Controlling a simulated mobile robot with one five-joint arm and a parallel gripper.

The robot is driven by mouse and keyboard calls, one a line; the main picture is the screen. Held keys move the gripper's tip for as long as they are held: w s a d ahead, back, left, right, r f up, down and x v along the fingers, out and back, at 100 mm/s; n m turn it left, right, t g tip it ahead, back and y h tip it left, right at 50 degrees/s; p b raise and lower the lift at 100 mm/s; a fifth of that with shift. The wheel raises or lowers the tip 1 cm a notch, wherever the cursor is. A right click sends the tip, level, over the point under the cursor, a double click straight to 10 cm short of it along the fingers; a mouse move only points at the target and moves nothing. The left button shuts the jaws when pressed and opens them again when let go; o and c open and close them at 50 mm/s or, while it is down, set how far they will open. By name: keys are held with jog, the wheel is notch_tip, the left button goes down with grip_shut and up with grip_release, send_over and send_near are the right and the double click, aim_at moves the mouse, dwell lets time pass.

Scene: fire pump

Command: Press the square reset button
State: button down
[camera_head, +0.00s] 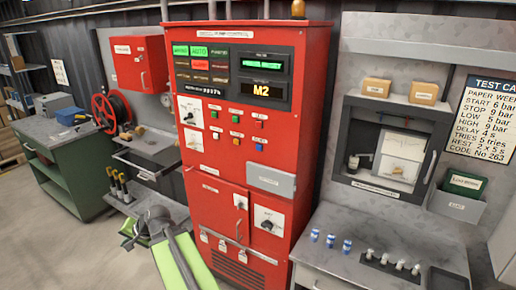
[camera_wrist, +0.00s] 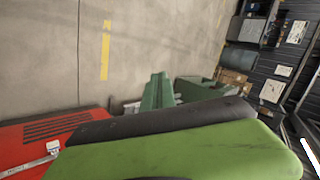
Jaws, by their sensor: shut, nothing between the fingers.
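The red pump cabinet (camera_head: 228,170) stands upright in the middle of the head view. My gripper (camera_head: 131,232) is shut and empty, low in front of the cabinet's left side, well below and apart from the buttons. The wrist view looks towards the floor and shows no buttons.
A grey workbench (camera_head: 385,245) with blue and white small items stands at the right. A green cabinet (camera_head: 75,175) and a red hose reel (camera_head: 108,112) are at the left. A grey box (camera_head: 270,180) juts from the cabinet front. Floor at lower left is clear.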

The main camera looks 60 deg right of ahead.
aim_at(259, 148)
jog(key=s+d+r+m+t+h, duration=0.25)
jog(key=d+r+m, duration=0.2)
jog(key=d, duration=0.65)
jog(key=s+d+r+m+t+h, duration=0.1)
jog(key=s+d+r+m+h, duration=0.4)
jog(key=d, duration=0.6)
jog(key=s+d+r+m+t+h, duration=0.1)
jog(key=s+d+r+m+h, duration=0.15)
jog(key=d+m, duration=0.55)
jog(key=s+d+r+m+h, duration=0.2)
jog(key=s+d, duration=0.3)
jog(key=d, duration=0.1)
jog(key=s+d+r+m+g+h+p, duration=0.1)
jog(key=s+d+r+m+h, duration=0.1)
jog(key=s+d, duration=0.3)
jog(key=shift+s+d+r+m, duration=0.2)
jog(key=shift+d+m, duration=0.45)
jog(key=shift+d, duration=0.6)
jog(key=shift+d, duration=0.1)
jog(key=d, duration=0.8)
jog(key=shift+d, duration=0.3)
jog(key=shift+d, duration=0.1)
jog(key=shift+d, duration=0.3)
